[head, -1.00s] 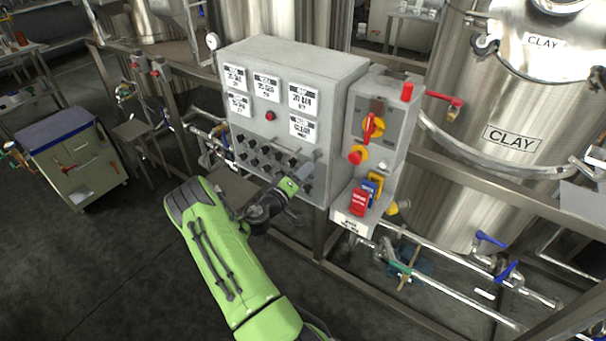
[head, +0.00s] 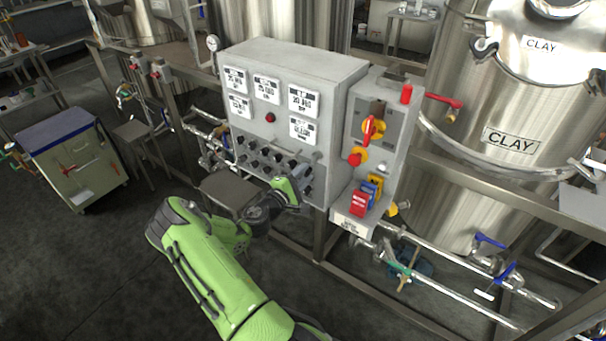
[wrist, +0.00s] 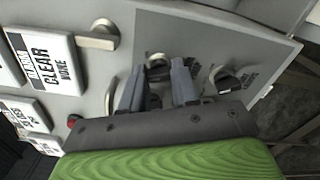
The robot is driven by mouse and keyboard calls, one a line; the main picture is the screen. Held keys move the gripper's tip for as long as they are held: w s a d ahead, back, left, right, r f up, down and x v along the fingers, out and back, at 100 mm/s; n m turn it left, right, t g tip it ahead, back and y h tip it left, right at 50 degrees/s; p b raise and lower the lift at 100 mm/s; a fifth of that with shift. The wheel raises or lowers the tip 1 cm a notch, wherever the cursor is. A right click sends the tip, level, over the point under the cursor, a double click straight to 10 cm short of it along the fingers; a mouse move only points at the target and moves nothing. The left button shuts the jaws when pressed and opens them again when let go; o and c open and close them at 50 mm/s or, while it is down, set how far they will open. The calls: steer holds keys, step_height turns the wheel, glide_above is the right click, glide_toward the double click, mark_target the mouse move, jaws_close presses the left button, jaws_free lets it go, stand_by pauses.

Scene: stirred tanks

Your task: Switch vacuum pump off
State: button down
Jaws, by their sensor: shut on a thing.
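A grey control panel (head: 330,95) carries rows of black rotary knobs (head: 258,152) on its lower front. My gripper (wrist: 158,78) is at the lower right of this panel, its two grey fingers shut around a black knob (wrist: 157,68). The fingers partly hide that knob, and its label cannot be read, so I cannot tell whether it is the vacuum pump switch. Another black knob (wrist: 228,80) with a small label sits to the right of the fingers in the wrist view. In the head view my gripper (head: 303,186) covers part of the knob rows.
A metal handle (wrist: 100,38) projects from the panel beside the display reading CLEAR (wrist: 42,58). A grey box with a red-and-yellow switch (head: 372,130) and padlocks (head: 358,203) stands right of the panel. Pipes (head: 440,268) run below, beside the CLAY tank (head: 480,190).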

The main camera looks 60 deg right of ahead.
steer(key=shift+n, duration=0.8)
steer(key=c, duration=0.8)
jaws_free()
steer(key=shift+c, duration=0.2)
steer(key=w+a, duration=0.2)
steer(key=a, duration=1.3)
steer(key=shift+w+a, duration=0.25)
steer(key=shift+a, duration=0.05)
